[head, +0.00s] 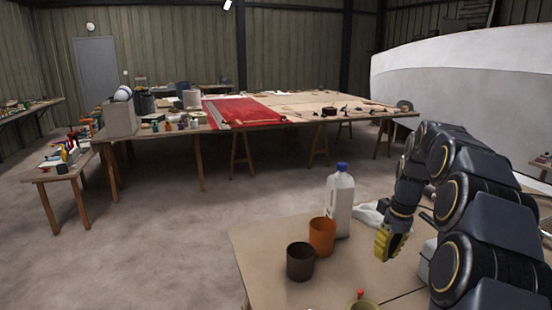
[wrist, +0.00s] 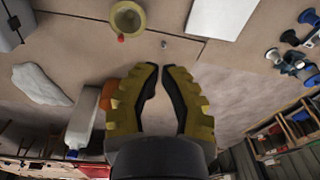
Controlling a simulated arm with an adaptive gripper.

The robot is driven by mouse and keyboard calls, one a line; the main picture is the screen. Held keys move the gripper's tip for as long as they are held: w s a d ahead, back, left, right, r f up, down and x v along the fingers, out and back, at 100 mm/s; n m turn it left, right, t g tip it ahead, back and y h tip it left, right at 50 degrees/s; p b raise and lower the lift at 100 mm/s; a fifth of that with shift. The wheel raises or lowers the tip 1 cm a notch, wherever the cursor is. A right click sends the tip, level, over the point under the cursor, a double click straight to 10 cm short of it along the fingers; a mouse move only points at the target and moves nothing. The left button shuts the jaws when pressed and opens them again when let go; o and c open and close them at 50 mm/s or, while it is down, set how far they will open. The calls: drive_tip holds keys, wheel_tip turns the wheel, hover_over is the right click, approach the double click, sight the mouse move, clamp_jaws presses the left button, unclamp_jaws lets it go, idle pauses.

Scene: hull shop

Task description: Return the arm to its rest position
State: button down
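My gripper (head: 385,246) has yellow ridged fingers and hangs at the end of my bent arm, above the right part of the near table (head: 262,242). In the wrist view my gripper (wrist: 162,67) shows two separate fingers with a gap between their tips. Nothing is between them, and the table and floor show through the gap. In the head view it is right of the orange cup (head: 321,237) and apart from it. My arm comes in from the right edge of the head view.
A white bottle (head: 340,205) with a blue cap and a brown cup (head: 300,262) stand near the orange cup. An olive-yellow cup (wrist: 128,20) with a small red thing beside it, a white cloth (wrist: 40,85) and a white sheet (wrist: 222,14) are also on the table. Open floor (head: 160,240) lies left.

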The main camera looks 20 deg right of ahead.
drive_tip(key=s+a+r+g, duration=0.1)
drive_tip(key=s+a, duration=0.3)
drive_tip(key=a, duration=0.6)
drive_tip(key=s+a+r, duration=0.1)
drive_tip(key=s+a, duration=0.3)
drive_tip(key=a, duration=0.5)
drive_tip(key=s+a+f+g, duration=0.1)
drive_tip(key=s+a, duration=0.3)
drive_tip(key=s, duration=0.4)
drive_tip(key=s+a+f+m, duration=0.1)
drive_tip(key=s+a+f, duration=0.2)
drive_tip(key=s, duration=0.6)
drive_tip(key=shift+s+a+f+m+g+h, duration=0.15)
drive_tip(key=shift+a+f+m+g+h, duration=0.15)
drive_tip(key=shift+a+g+h, duration=0.1)
